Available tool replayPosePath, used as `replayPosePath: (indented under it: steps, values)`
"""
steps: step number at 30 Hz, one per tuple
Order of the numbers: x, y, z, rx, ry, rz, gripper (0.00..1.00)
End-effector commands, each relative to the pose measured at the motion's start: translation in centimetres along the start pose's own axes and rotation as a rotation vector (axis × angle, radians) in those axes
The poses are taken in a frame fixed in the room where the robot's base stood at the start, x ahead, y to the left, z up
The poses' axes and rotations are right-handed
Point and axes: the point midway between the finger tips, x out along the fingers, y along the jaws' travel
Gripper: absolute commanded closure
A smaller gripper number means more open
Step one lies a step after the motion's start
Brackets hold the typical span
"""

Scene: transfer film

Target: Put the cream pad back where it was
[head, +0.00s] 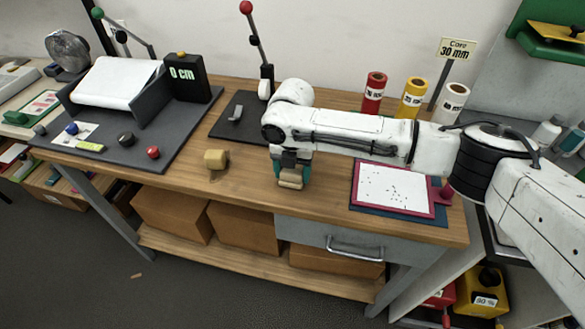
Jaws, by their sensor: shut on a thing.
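My gripper (291,168) is above the front middle of the wooden bench, pointing down. It is shut on a small cream pad (290,179), which shows at its tips. The gripper covers the pad's upper part, and I cannot tell whether the pad touches the bench top.
A magenta-framed tray (434,212) with a speckled white sheet lies at the right. Red (375,88), yellow (413,95) and white (451,101) rolls stand behind my arm. A dark plate (228,124) with a lever is behind left. Bare wood surrounds the tan block.

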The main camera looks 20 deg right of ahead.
Motion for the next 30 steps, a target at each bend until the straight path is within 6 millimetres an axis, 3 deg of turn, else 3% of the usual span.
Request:
replayPosePath:
  steps: [8, 9, 16, 26, 30]
  values:
    - [0.4, 0.0, 0.0, 0.001, 0.001, 0.0, 0.63]
    - [0.2, 0.0, 0.0, 0.001, 0.0, 0.0, 0.3]
    - [0.2, 0.0, 0.0, 0.001, 0.0, 0.0, 0.09]
    - [-0.3, 0.0, 0.1, 0.001, -0.001, 0.001, 0.09]
    - [-2.1, 0.0, 0.1, 0.001, -0.002, 0.004, 0.09]
